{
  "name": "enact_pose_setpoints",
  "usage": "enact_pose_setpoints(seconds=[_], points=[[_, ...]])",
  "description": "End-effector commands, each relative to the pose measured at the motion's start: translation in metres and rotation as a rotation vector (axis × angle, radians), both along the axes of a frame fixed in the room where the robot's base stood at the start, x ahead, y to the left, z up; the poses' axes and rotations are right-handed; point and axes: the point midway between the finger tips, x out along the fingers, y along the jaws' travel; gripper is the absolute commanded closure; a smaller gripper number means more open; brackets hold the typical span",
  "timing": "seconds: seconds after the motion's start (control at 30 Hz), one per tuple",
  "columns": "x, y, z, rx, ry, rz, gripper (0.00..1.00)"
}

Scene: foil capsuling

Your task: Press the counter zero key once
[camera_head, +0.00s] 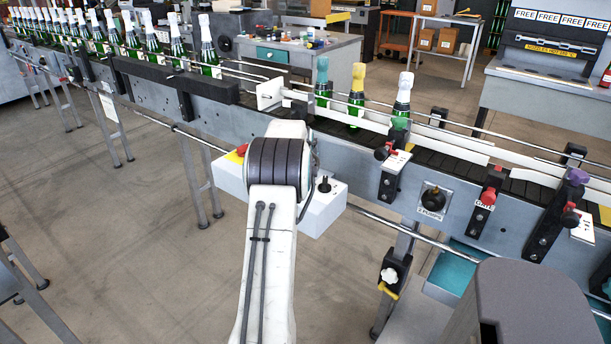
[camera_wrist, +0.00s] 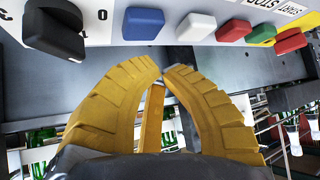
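In the wrist view, a pale control panel (camera_wrist: 108,22) runs along the top with its lettering upside down. No counter label is readable, so I cannot tell which key is the zero key. My gripper (camera_wrist: 162,72) has its yellow fingers brought together, with tips just below the blue and white keys and apart from them. Nothing is held. In the head view my arm hides the gripper.
A white control box (camera_head: 325,208) with a red mushroom button (camera_head: 242,150) sits on the conveyor's near side, partly behind my arm. Bottles (camera_head: 207,48) line the conveyor. Knobs and brackets (camera_head: 393,170) stick out at the right. Open floor (camera_head: 150,235) lies at left.

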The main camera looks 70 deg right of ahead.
Motion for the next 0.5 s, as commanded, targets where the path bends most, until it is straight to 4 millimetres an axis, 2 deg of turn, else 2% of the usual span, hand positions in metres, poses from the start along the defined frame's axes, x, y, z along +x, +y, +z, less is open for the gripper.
enact_pose_setpoints(seconds=[0.03, 0.3, 0.5], points=[[0.0, 0.0, 0.008, -0.002, 0.0, 0.0, 1.0], [0.0, 0.0, 0.031, 0.0, 0.0, 0.0, 1.0], [0.0, 0.0, 0.04, 0.0, 0.0, 0.0, 1.0]])
